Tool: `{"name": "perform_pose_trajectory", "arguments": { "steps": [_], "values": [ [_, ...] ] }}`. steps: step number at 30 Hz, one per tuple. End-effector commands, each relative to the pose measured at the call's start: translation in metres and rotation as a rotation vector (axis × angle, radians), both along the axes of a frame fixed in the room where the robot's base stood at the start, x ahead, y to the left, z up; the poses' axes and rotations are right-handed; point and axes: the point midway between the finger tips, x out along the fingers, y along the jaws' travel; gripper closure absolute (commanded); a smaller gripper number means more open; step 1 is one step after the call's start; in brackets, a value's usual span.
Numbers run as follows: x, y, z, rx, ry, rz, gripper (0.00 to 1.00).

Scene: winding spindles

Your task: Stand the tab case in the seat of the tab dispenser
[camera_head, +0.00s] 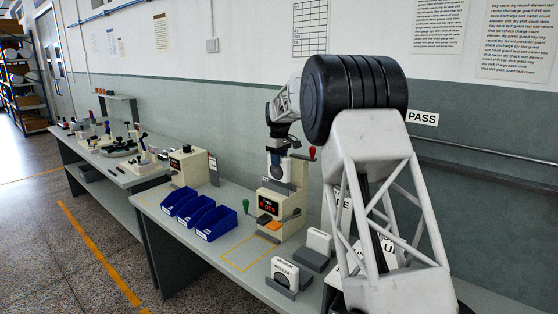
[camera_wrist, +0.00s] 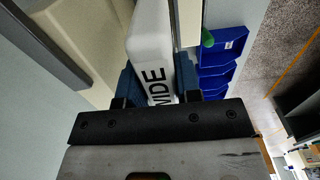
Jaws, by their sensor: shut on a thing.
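The case hangs upright right over the dispenser's top. The seat is hidden, and I cannot tell whether the case touches it.
Two more white cases stand in grey holders, one at the bench front (camera_head: 284,270) and one behind it (camera_head: 319,241). Blue bins (camera_head: 198,213) stand left of the dispenser. A yellow-outlined bench area (camera_head: 236,262) is clear.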

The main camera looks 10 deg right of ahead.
Motion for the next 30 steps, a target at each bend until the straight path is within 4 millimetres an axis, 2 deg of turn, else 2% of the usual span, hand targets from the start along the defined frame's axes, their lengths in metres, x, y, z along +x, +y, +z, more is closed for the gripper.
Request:
{"name": "perform_pose_trajectory", "arguments": {
  "steps": [30],
  "values": [
    [-0.0001,-0.0001,-0.0059,0.000,0.001,0.000,0.97]
  ]
}}
